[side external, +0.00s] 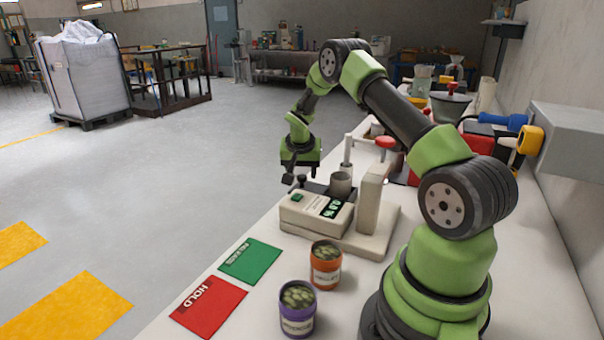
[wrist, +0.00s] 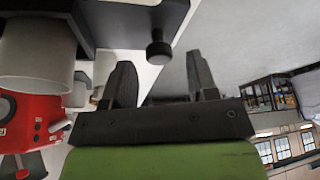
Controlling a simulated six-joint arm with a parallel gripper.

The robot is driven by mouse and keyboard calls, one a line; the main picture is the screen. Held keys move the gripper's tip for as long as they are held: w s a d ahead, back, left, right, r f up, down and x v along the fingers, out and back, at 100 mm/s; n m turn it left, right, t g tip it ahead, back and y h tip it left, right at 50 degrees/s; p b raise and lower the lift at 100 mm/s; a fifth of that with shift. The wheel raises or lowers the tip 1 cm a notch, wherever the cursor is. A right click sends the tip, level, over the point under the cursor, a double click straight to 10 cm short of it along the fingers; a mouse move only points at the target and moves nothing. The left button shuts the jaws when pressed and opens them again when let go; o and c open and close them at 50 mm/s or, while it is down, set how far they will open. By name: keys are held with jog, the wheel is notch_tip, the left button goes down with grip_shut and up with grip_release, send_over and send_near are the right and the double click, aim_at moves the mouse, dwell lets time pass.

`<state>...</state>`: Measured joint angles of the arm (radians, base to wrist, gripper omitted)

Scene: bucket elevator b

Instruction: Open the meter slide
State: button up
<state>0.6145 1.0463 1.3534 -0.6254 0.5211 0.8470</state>
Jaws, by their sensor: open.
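The meter (side external: 318,212) is a beige box with a lit display and a green button, on a base with an upright post. Its dark slide (side external: 316,188) lies at the top, with a small black knob (side external: 301,180) at its left end. In the wrist view the slide (wrist: 130,22) is at the top, and its knob (wrist: 158,50) shows between and beyond my fingertips. A grey cup (side external: 341,183) stands by the slide. My gripper (side external: 288,179) is open and empty, just left of the knob; it also shows in the wrist view (wrist: 160,75). I cannot tell whether it touches the knob.
An orange jar (side external: 326,268) and a purple jar (side external: 297,312) of green pieces stand in front of the meter. A green mat (side external: 250,261) and a red HOLD mat (side external: 208,308) lie to their left. Red equipment (side external: 480,135) stands behind. The bench's left edge runs close to the meter.

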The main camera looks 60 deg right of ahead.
jog(key=v, duration=0.8)
jog(key=shift+r, duration=0.15)
jog(key=s+a+r+n+t+y, duration=0.2)
jog(key=s+a+r+n+t, duration=0.15)
jog(key=a+r, duration=1)
jog(key=s+a+r+n+t+y, duration=0.1)
jog(key=s+a+n+y, duration=0.1)
jog(key=s+a, duration=0.5)
jog(key=s+a+r+n+t+y, duration=0.1)
jog(key=s+a+n+y, duration=0.1)
jog(key=s+a+n, duration=0.2)
jog(key=s+a, duration=0.3)
jog(key=s, duration=0.1)
jog(key=shift+a+r, duration=0.35)
jog(key=shift+a, duration=0.05)
